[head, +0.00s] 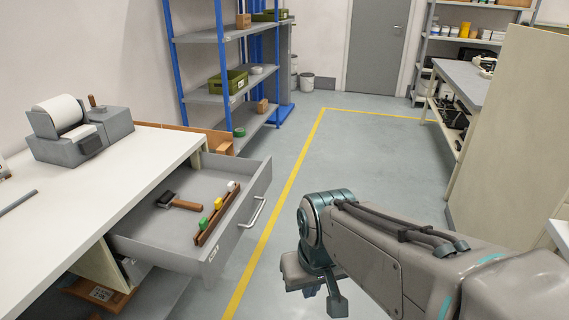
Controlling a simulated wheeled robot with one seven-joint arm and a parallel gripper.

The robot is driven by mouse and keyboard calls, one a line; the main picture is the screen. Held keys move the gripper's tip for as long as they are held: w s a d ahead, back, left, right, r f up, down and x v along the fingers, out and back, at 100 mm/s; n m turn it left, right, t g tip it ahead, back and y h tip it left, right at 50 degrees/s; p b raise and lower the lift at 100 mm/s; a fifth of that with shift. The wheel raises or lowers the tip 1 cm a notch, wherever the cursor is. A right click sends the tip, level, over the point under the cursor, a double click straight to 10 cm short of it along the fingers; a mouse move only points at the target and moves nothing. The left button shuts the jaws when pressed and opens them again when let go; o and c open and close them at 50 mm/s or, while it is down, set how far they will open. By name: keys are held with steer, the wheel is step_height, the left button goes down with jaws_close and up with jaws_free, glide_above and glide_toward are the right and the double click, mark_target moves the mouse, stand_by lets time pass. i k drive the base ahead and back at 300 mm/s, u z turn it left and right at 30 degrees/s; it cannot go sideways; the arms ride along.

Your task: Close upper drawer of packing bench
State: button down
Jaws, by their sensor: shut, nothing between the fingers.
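The packing bench (130,150) has a white top and stands at the left. Its grey upper drawer (262,172) is pulled out to the right, with a metal bar handle (254,212) on its front. A brush-like tool with a wooden handle (185,205) and a wooden rack (215,220) with green, yellow and white pieces lie inside. My gripper (322,295) is shut and empty. It points down over the floor, to the right of the drawer front and apart from it.
A label printer with a paper roll (75,125) stands on the bench top. Blue-posted shelves (225,95) stand behind the drawer. A tall beige panel (515,130) is at the right. The grey floor between, with a yellow line (300,165), is clear.

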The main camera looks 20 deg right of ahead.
mark_target(172, 239)
steer(key=z, duration=0.15)
steer(key=i, duration=1.05)
steer(key=u, duration=0.3)
